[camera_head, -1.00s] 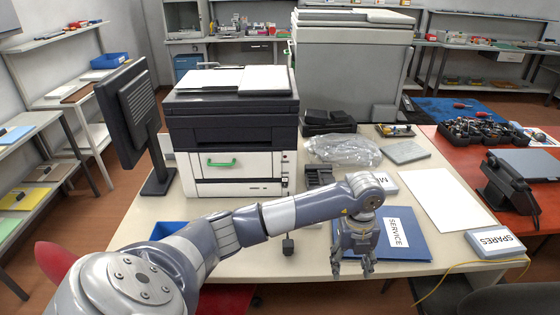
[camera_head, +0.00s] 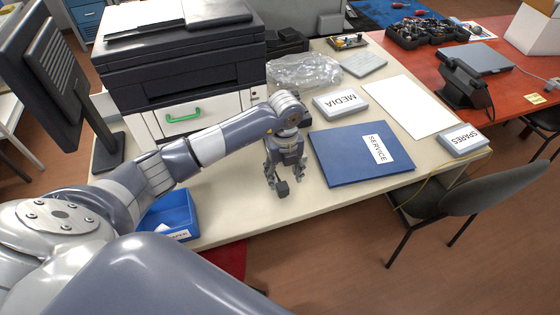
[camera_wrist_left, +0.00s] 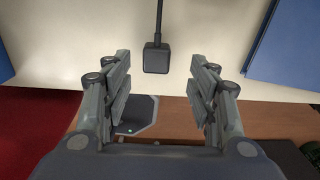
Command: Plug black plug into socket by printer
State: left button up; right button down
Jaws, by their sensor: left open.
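The black plug (camera_head: 282,188) is a small dark block at the table's front edge, and its cord runs back from it. In the left wrist view the plug (camera_wrist_left: 156,60) lies ahead, between the lines of my two fingers. My left gripper (camera_head: 285,176) points down over the plug. Its fingers (camera_wrist_left: 160,78) are open with nothing gripped; I cannot tell the exact gap to the plug. The printer (camera_head: 190,108) stands behind my left arm. I cannot make out the socket; my arm covers part of the printer's front. My right gripper is not in view.
The blue SERVICE folder (camera_head: 345,163) lies right of my gripper, with the MEDIA box (camera_head: 340,103) behind it. A blue bin (camera_head: 172,212) sits at the front left under my arm. A monitor (camera_head: 50,75) stands left. The SPARES box (camera_head: 461,140) is at the right corner.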

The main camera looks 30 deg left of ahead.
aim_at(282, 185)
pick_arm(q)
jog(key=f, duration=0.3)
jog(key=shift+s+a+f, duration=0.1)
jog(key=shift+a+f, duration=0.05)
jog(key=shift+a, duration=0.2)
notch_tip(282, 185, down, 2)
jog(key=shift+f+p, duration=0.25)
jog(key=shift+p, duration=0.1)
jog(key=shift+f, duration=0.15)
jog(key=c, duration=1.1)
jog(key=o, duration=0.4)
jog(key=c, duration=0.5)
jog(key=shift+o, duration=0.2)
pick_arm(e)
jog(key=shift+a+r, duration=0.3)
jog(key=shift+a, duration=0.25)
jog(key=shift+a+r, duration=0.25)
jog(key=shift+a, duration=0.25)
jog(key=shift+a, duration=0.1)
